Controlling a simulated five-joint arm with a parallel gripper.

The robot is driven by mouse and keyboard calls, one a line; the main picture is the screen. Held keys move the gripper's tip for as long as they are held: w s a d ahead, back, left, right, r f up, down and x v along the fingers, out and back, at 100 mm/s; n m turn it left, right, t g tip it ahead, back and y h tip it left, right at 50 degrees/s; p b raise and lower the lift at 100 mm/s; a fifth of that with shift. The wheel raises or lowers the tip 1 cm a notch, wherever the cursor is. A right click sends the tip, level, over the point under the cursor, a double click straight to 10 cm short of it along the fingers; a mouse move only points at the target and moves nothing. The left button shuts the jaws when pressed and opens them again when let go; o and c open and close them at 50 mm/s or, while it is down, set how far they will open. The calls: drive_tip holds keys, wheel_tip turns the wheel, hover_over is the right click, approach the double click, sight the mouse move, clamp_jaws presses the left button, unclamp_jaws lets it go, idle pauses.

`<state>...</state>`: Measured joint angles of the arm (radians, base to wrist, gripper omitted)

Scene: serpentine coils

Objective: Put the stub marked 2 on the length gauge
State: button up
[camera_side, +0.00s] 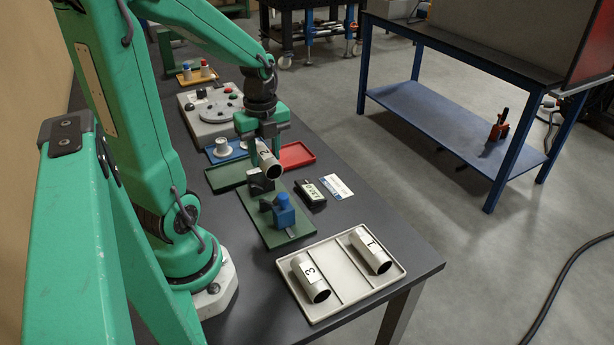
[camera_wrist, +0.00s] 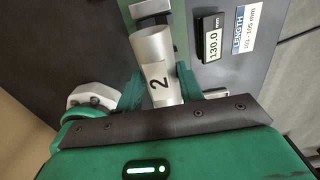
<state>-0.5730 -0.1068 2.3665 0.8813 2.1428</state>
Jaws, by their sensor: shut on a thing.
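The stub marked 2, a pale grey tube (camera_side: 268,160), is between the fingers of my gripper (camera_side: 262,138). In the wrist view the stub (camera_wrist: 157,55) shows its black 2, with my gripper's green fingers (camera_wrist: 159,92) shut on either side. The length gauge is a green plate (camera_side: 290,235) with a dark block (camera_side: 260,184) and a blue block (camera_side: 283,210). The stub is over the dark block's end; I cannot tell whether they touch. The gauge's readout (camera_side: 311,192) shows 130.0 mm in the wrist view (camera_wrist: 212,38).
A pale tray (camera_side: 340,273) at the front holds stub 3 (camera_side: 310,278) and stub 1 (camera_side: 370,251). Green (camera_side: 222,180), blue (camera_side: 210,154) and red (camera_side: 303,161) trays lie around my gripper. A knobbed panel (camera_side: 198,128) stands behind.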

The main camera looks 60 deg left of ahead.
drive_tip(key=shift+f, duration=2.3)
drive_tip(key=shift+f, duration=2)
drive_tip(key=o, duration=1.2)
drive_tip(key=shift+r, duration=3.9)
drive_tip(key=shift+r, duration=0.1)
